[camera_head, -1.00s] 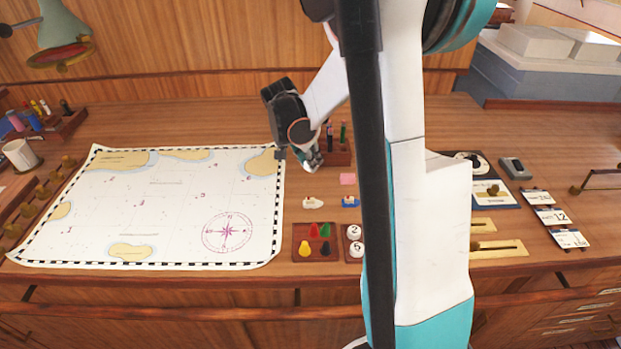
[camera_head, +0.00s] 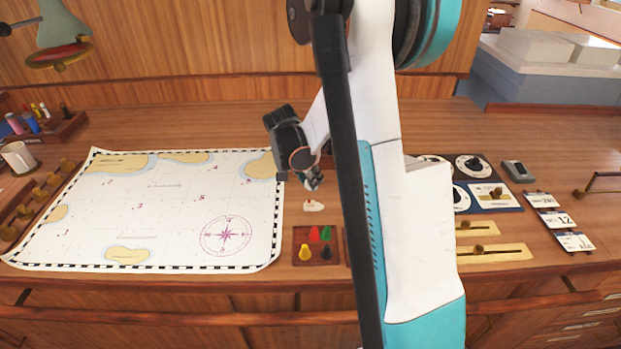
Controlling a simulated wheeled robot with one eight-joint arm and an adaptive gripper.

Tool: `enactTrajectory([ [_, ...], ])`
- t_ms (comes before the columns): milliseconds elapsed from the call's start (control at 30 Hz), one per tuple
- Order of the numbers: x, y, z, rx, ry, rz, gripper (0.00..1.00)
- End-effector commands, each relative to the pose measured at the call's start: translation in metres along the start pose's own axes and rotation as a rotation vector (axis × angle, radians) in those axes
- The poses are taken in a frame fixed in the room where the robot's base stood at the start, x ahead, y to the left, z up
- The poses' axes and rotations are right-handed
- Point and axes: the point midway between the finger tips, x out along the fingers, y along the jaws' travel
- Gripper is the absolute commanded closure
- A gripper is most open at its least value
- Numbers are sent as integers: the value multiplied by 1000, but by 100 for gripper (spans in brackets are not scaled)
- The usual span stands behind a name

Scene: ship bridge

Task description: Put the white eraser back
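I cannot make out the white eraser for certain. A small white piece (camera_head: 313,206) lies on the wooden desk just right of the chart; it is too small to tell whether it is the eraser or a little boat-shaped figure. My gripper (camera_head: 314,181) points down just above and behind this piece in the picture, apart from it. Its fingers are small and dark, and I cannot tell whether they are open or hold anything. My arm hides the desk to the right of the gripper.
A nautical chart (camera_head: 180,205) covers the left of the desk. A brown tray (camera_head: 297,258) of coloured pawns sits in front of the white piece. Dials (camera_head: 474,167), brass sliders (camera_head: 497,250) and number cards (camera_head: 559,219) are on the right. A mug (camera_head: 18,158) stands far left.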

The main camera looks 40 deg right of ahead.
Motion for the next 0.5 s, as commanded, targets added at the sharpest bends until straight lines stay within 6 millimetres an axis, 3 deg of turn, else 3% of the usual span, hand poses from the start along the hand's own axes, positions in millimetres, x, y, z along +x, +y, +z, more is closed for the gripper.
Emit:
enactTrajectory([
  [500, -9, 0, -2, -1, 0, 0, 59],
])
